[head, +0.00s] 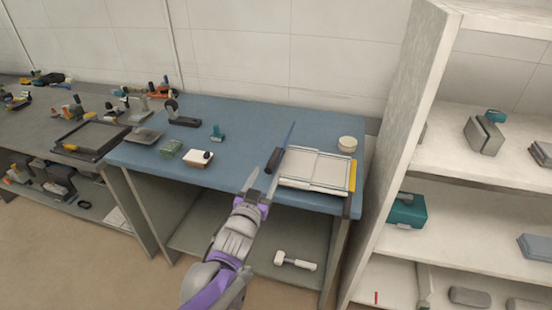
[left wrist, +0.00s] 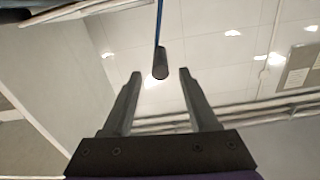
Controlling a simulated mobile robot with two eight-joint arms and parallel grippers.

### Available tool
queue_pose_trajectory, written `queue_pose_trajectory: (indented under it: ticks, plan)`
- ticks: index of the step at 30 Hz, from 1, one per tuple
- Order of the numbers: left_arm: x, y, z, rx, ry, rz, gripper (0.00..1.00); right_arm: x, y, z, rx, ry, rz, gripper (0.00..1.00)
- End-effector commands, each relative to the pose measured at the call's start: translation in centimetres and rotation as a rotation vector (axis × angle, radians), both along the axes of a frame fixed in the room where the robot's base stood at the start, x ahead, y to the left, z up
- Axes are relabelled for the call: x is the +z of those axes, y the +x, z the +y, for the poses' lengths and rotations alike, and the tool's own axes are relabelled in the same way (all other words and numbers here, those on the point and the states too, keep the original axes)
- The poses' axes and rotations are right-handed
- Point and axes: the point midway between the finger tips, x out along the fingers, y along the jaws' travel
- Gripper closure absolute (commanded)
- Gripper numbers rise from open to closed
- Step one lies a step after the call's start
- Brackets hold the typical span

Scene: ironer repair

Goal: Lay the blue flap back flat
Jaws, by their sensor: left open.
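The blue flap (head: 289,135) stands up nearly edge-on at the left side of the white and grey ironer (head: 315,168) on the blue bench. A black cylindrical handle (head: 273,160) is at the flap's near end. In the left wrist view the flap shows as a thin blue line (left wrist: 159,25) with the dark handle (left wrist: 160,62) at its lower end. My left gripper (head: 262,180) is open and empty, with its fingers pointing toward the handle. In the left wrist view the handle appears between and beyond the fingertips (left wrist: 160,74). My right gripper is not in view.
On the blue bench (head: 240,118) are a white block (head: 198,158), a green item (head: 171,149), a teal item (head: 217,133) and a round tub (head: 347,144). A tall white shelf (head: 405,125) stands close on the right. A hammer (head: 295,261) lies on the lower shelf.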

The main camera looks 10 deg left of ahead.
Motion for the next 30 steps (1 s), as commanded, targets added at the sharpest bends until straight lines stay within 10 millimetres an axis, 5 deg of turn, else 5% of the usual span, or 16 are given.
queue_pose_trajectory:
  ticks: [12,26,30]
  plan:
    - [0.0,7.5,-0.3,0.0,0.002,0.001,0.41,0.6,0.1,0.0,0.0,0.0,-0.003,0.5]
    - [0.0,8.9,-0.3,0.0,0.001,0.002,0.41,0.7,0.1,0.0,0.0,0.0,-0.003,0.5]
    - [0.0,8.9,-0.3,0.0,0.001,0.002,0.64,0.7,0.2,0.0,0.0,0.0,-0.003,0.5]
